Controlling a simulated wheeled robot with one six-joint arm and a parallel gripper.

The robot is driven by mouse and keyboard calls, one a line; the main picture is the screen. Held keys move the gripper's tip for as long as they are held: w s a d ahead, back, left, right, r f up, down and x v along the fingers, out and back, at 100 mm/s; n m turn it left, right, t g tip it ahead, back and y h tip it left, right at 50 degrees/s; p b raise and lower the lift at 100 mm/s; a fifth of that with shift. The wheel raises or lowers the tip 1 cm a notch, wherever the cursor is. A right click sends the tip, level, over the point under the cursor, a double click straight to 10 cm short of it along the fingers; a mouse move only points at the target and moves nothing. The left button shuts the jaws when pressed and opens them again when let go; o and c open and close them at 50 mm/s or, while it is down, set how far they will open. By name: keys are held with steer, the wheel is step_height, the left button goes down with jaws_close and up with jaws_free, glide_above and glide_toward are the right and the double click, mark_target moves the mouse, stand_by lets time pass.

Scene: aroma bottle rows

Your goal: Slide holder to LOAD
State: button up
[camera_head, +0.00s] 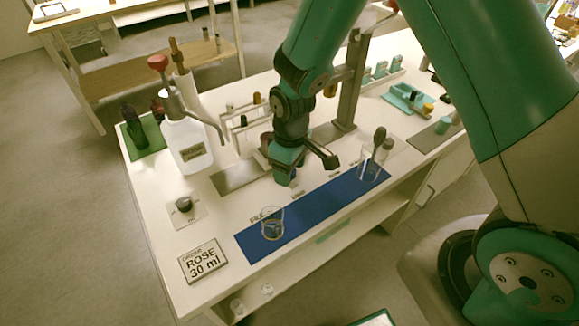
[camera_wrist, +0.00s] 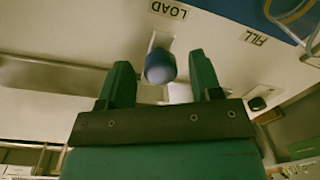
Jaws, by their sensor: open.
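My gripper (camera_head: 290,174) is low over the white counter, behind the blue mat (camera_head: 345,197). In the wrist view my gripper (camera_wrist: 160,60) has its two green fingers spread apart. A dark blue round knob (camera_wrist: 160,67) shows between the fingertips, with clear gaps on both sides; I cannot tell their height difference. A white piece (camera_wrist: 180,92) lies beside the knob, partly hidden by the gripper; I cannot tell whether it belongs to the holder. The LOAD label (camera_wrist: 169,9) is printed just beyond the knob, and the FILL label (camera_wrist: 250,36) is to the right.
A glass beaker (camera_head: 272,227) stands on the blue mat's left end. Another glass (camera_head: 372,160) stands at its right end. A white pump bottle (camera_head: 187,142) stands at the left. An order card (camera_head: 203,261) reads ROSE 30 ml. A vial rack (camera_head: 245,125) is behind my gripper.

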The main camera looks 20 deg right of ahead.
step_height(320, 180, up, 18)
steer(key=shift+w+d+f+p, duration=0.25)
steer(key=shift+d+p, duration=0.05)
steer(key=shift+d, duration=0.05)
stand_by(0.5)
steer(key=s+a+r+y+p, duration=0.1)
steer(key=s+r, duration=0.4)
steer(key=s, duration=0.5)
steer(key=s+a+r+m+y+p, duration=0.1)
steer(key=s+r+y+p, duration=0.1)
steer(key=s+r, duration=0.4)
steer(key=s, duration=0.4)
steer(key=shift+r+y, duration=0.3)
steer(key=shift+y, duration=0.1)
